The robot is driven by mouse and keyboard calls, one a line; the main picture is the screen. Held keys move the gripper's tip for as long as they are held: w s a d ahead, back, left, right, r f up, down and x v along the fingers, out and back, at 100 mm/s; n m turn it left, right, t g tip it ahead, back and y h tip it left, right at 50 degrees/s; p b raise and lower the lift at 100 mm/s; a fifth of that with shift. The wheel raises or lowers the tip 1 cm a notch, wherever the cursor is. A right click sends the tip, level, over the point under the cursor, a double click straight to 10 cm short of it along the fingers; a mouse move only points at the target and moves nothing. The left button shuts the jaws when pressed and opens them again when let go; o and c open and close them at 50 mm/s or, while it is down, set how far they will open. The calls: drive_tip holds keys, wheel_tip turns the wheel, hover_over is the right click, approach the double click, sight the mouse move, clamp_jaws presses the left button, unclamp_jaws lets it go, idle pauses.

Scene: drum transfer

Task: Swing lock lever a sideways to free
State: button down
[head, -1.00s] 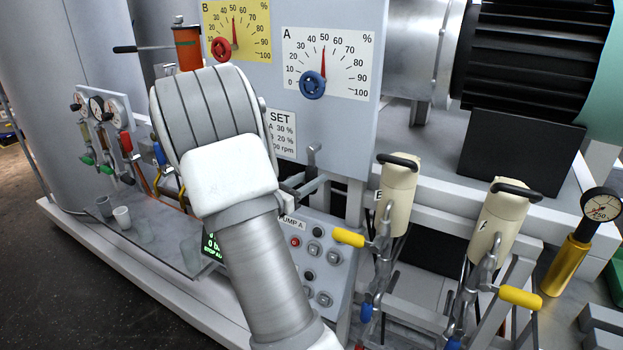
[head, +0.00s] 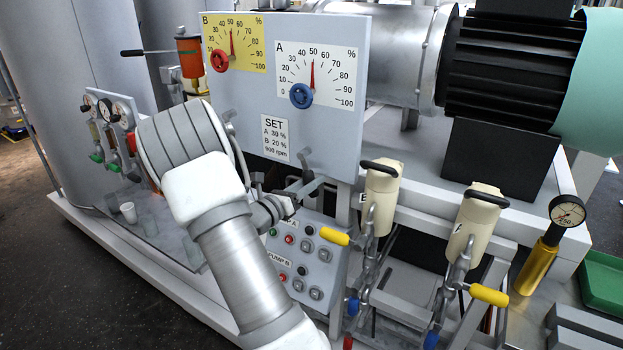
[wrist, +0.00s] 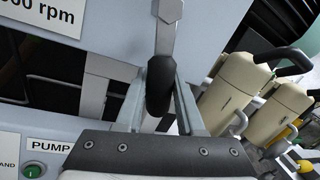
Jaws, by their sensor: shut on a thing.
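A grey metal lever with a dark grip (wrist: 162,88) hangs from the lower edge of the dial panel in the wrist view. My gripper (wrist: 161,72) has its two fingers on either side of the dark grip, shut on it. In the head view the lever's grey upper part (head: 307,164) shows at the panel's lower right, and my gripper (head: 294,193) is just below it. No letter on the lever is readable. The panel (head: 325,140) carries dial A (head: 330,72) with a blue knob and dial B (head: 245,38) with a red knob.
A second grey lever (head: 230,125) is at the panel's left, close to my arm. A pump button box (head: 303,262) is below. Two cream canisters (head: 381,190) with yellow-handled valves stand to the right. A pressure gauge (head: 567,211) is farther right.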

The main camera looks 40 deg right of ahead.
drive_tip(key=s+n+p, duration=0.1)
drive_tip(key=p, duration=0.1)
drive_tip(key=r+n+p, duration=0.1)
drive_tip(key=n+p, duration=0.1)
drive_tip(key=shift+s+d+r, duration=0.25)
drive_tip(key=shift+s+r, duration=0.05)
drive_tip(key=shift+s, duration=0.1)
drive_tip(key=n+p, duration=0.1)
drive_tip(key=s+r+n+p, duration=0.1)
drive_tip(key=n+p, duration=0.1)
drive_tip(key=n+t+h+p, duration=0.1)
drive_tip(key=p, duration=0.1)
drive_tip(key=shift+s+d+r+n, duration=0.2)
drive_tip(key=shift+s+r+n, duration=0.1)
drive_tip(key=shift+r, duration=0.05)
drive_tip(key=r+n+p, duration=0.1)
drive_tip(key=n+p, duration=0.1)
drive_tip(key=s+r+n+t+p, duration=0.1)
drive_tip(key=n+p, duration=0.1)
drive_tip(key=p, duration=0.1)
drive_tip(key=shift+d, duration=0.2)
drive_tip(key=n+p, duration=0.1)
drive_tip(key=r+n+t+p, duration=0.1)
drive_tip(key=n+p, duration=0.1)
drive_tip(key=r+n+p, duration=0.1)
drive_tip(key=shift+s+n+t+p, duration=0.2)
drive_tip(key=shift+n+t+p, duration=0.1)
drive_tip(key=shift+n, duration=0.1)
